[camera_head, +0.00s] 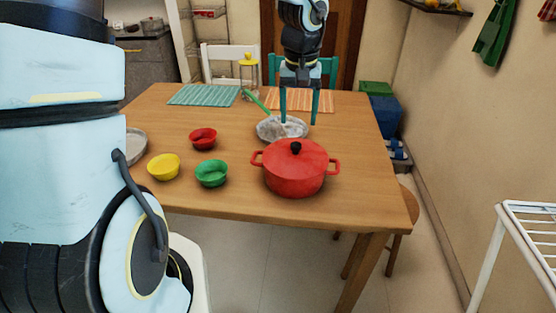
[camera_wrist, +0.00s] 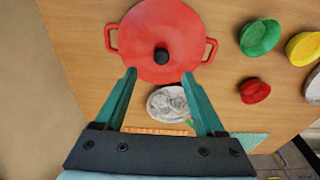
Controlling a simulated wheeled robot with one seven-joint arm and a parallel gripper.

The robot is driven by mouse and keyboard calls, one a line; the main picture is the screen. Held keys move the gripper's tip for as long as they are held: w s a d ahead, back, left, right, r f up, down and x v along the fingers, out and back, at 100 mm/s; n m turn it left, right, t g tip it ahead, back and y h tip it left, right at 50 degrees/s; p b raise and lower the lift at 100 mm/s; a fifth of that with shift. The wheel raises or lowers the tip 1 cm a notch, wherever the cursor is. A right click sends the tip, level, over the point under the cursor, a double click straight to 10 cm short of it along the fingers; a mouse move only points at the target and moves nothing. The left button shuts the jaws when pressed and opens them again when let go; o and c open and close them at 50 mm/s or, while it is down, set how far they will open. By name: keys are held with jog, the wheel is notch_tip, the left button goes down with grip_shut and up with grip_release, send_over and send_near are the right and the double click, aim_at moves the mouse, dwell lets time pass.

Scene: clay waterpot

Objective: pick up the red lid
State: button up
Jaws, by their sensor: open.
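The red lid (camera_head: 308,156) sits on a red pot (camera_head: 294,183) with two side handles, near the front right of the table. The lid has a black knob (camera_head: 296,147) on top. In the wrist view the lid (camera_wrist: 150,30) is at the top, with its knob (camera_wrist: 161,56) at the lower middle of the lid. My gripper (camera_head: 299,122) is open and empty, fingers pointing down over the far side of the table, behind the pot in the head view.
Red (camera_head: 203,138), yellow (camera_head: 163,166) and green (camera_head: 211,173) bowls stand to the left. Two placemats (camera_head: 205,94) lie at the far edge, with a yellow-topped jar (camera_head: 249,78) nearby.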

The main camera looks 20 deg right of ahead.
send_over(296, 144)
jog(key=f, duration=0.4)
jog(key=shift+s+a+f, duration=0.1)
jog(key=shift+s+f, duration=0.15)
jog(key=shift+f, duration=0.05)
jog(key=shift+w+f+p, duration=0.2)
jog(key=shift+f+p, duration=0.1)
jog(key=shift+f, duration=1.1)
jog(key=shift+w+f+p, duration=0.15)
jog(key=shift+f+p, duration=0.1)
jog(key=shift+f, duration=1.15)
jog(key=shift+c, duration=0.4)
grip_shut()
